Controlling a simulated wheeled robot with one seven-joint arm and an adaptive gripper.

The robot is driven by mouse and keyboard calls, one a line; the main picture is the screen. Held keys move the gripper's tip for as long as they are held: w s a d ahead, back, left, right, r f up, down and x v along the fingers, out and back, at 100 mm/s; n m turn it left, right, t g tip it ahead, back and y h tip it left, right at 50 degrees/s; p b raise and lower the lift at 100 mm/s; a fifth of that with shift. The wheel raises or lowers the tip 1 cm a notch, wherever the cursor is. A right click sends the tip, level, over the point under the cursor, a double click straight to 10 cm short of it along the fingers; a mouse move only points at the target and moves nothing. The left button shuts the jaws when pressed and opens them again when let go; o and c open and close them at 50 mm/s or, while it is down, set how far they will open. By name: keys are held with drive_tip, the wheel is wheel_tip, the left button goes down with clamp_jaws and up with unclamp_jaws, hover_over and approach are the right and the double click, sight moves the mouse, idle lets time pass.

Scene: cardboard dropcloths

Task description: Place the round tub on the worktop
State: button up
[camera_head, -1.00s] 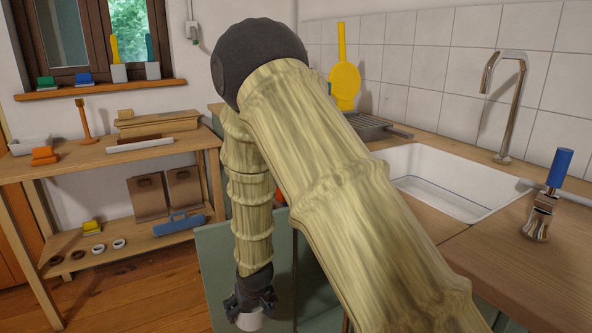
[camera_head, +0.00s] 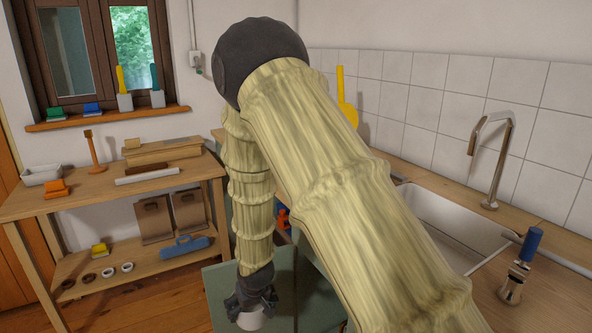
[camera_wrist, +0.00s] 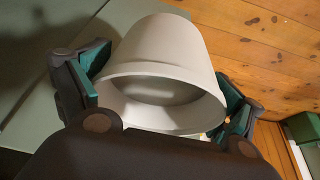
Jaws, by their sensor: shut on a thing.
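The round tub (camera_wrist: 165,45) is pale grey-white and tapered. Its wide open rim faces the wrist camera. My gripper (camera_wrist: 165,88) is shut on it, with one teal-padded finger at each side of the rim. In the head view my gripper (camera_head: 256,301) hangs low at the end of my arm, with a small part of the tub (camera_head: 251,321) showing below it. The wooden worktop (camera_head: 560,305) runs along the right, around the sink. The tub is held off to the left of the worktop and lower than it. My arm hides the worktop's middle.
A white sink (camera_head: 450,225) and tap (camera_head: 490,160) are set in the worktop. A blue-handled tool (camera_head: 520,265) stands at the right. Green cabinet fronts (camera_head: 222,290) are beside the tub. A wooden shelf table (camera_head: 100,190) stands left. Open floor (camera_head: 150,305) lies between.

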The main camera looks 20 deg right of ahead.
wheel_tip(320, 180, up, 17)
drive_tip(key=p, duration=1.5)
drive_tip(key=shift+f+p, duration=0.15)
drive_tip(key=shift+p, duration=0.15)
